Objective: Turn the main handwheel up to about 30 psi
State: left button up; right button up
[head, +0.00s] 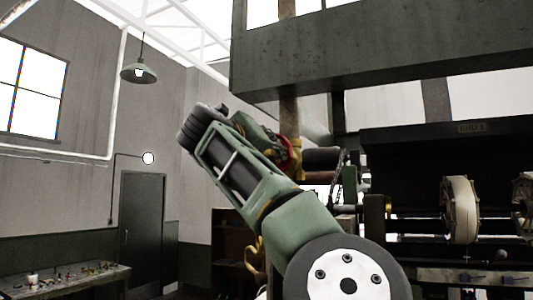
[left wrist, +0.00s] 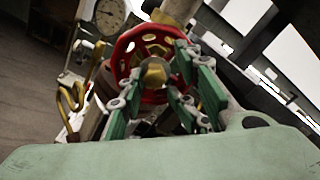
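The red handwheel (left wrist: 124,58), with a brass hub (left wrist: 154,73), fills the upper middle of the left wrist view. In the head view only a piece of its red rim (head: 294,152) shows behind my left arm. My left gripper (left wrist: 156,84) has its green fingers spread apart in front of the wheel, with the hub visible between them. I cannot tell whether they touch the rim. A round dial gauge (left wrist: 104,17) stands up and left of the wheel; its reading is too small to make out. My right gripper is not in view.
A bent brass pipe (left wrist: 72,97) is left of the wheel in the wrist view. In the head view, a dark machine with pale reels (head: 461,210) stands at right, under a large overhead housing (head: 380,62). A cluttered bench (head: 65,279) is at lower left.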

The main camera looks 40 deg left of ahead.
pick_arm(q)
jog(key=shift+o, duration=0.2)
jog(key=shift+w+d, duration=0.1)
jog(key=shift+d, duration=0.05)
jog(key=shift+f, duration=0.1)
jog(key=shift+s+a, duration=0.25)
jog(key=shift+a, duration=0.05)
jog(key=b+v, duration=0.1)
jog(key=v, duration=0.6)
jog(key=shift+w+f, duration=0.1)
jog(key=shift+w, duration=0.05)
